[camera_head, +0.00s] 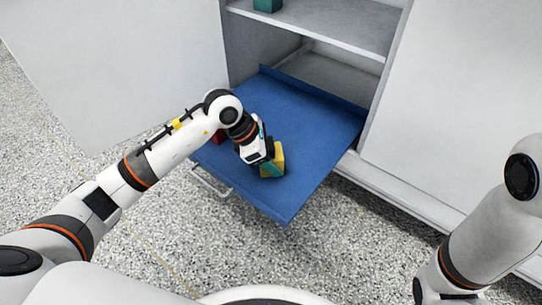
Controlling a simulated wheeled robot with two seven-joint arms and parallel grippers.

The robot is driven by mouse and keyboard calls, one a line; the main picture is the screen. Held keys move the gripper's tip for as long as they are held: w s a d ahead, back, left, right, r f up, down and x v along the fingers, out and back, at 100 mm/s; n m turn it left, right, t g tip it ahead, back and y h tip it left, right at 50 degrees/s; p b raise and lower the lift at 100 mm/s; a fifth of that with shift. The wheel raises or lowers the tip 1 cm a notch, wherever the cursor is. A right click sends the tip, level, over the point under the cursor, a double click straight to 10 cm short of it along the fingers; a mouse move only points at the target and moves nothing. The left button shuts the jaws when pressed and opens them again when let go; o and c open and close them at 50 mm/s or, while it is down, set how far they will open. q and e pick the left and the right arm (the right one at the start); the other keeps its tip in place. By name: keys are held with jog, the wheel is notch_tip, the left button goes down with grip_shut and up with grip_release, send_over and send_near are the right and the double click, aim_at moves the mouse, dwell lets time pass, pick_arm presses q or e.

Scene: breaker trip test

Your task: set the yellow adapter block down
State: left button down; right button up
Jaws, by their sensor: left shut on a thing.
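The yellow adapter block (279,158) is at the front part of the blue pull-out shelf (310,130), with a teal part on its near side. My left gripper (268,158) reaches in from the left and is shut on the block. The block is at or just above the blue surface; I cannot tell whether it touches. The fingertips are partly hidden by the gripper body and the block. My right arm shows at the right edge, but its gripper is not in view.
A red object (217,137) sits on the blue shelf, partly hidden behind my left arm. A teal block (267,5) stands on the upper cabinet shelf (320,27). A metal handle (209,184) juts from the blue shelf's front. The shelf's right and back areas are clear.

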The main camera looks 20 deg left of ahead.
pick_arm(q)
jog(key=shift+c, duration=2.4)
grip_release()
